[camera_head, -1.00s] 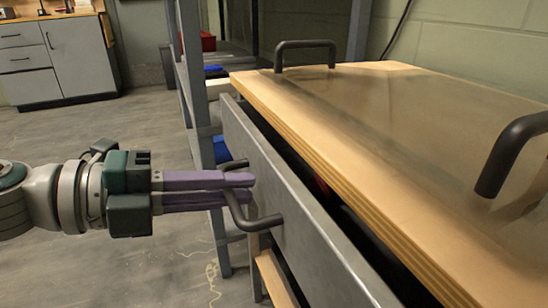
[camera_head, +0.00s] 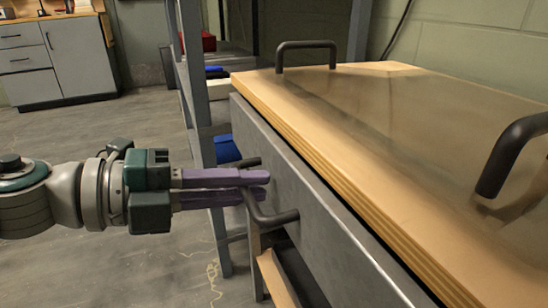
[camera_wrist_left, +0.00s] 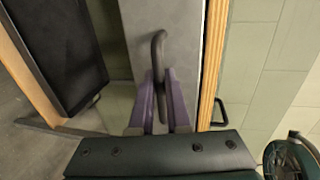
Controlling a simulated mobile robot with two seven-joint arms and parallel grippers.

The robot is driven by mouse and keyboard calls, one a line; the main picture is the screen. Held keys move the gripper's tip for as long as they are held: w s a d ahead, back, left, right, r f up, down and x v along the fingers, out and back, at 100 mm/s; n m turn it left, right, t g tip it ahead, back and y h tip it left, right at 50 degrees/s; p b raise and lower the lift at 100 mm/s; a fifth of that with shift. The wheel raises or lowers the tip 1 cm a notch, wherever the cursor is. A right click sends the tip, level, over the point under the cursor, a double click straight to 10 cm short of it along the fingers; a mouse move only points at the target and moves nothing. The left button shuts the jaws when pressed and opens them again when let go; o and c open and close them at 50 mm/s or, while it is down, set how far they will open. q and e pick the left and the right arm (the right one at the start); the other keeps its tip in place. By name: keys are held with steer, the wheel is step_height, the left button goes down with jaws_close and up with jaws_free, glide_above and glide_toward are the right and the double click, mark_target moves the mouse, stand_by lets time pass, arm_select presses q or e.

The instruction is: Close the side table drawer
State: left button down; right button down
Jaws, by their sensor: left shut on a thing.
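The side table has a wooden top (camera_head: 400,150) and a grey metal drawer front (camera_head: 320,222) just under its edge. Only a narrow dark gap shows between the drawer front and the top. The drawer's dark bar handle (camera_head: 268,212) sticks out toward my left gripper (camera_head: 262,185). The left gripper's purple fingers are shut on the handle, and in the left wrist view the handle (camera_wrist_left: 158,50) passes between the fingers (camera_wrist_left: 161,100). The drawer's inside is hidden. My right gripper is not in view.
Two dark handles, a far one (camera_head: 306,48) and a near one (camera_head: 508,158), rise from the table top. A grey metal rack (camera_head: 192,100) with a blue bin (camera_head: 227,149) stands behind. A grey cabinet (camera_head: 58,58) is far left. The floor at left is open.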

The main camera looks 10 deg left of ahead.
arm_select(q)
steer(key=shift+r+x, duration=0.1)
steer(key=shift+x, duration=0.45)
steer(key=shift+r+x, duration=0.15)
steer(key=shift+x, duration=0.45)
steer(key=c, duration=1.1)
jaws_free()
steer(key=shift+w+d, duration=0.1)
steer(key=shift+o, duration=1.1)
steer(key=shift+a+r, duration=0.15)
steer(key=shift+a, duration=0.15)
steer(key=p+v, duration=0.2)
steer(key=v, duration=0.7)
steer(key=shift+s+p, duration=0.3)
steer(key=shift+a, duration=0.15)
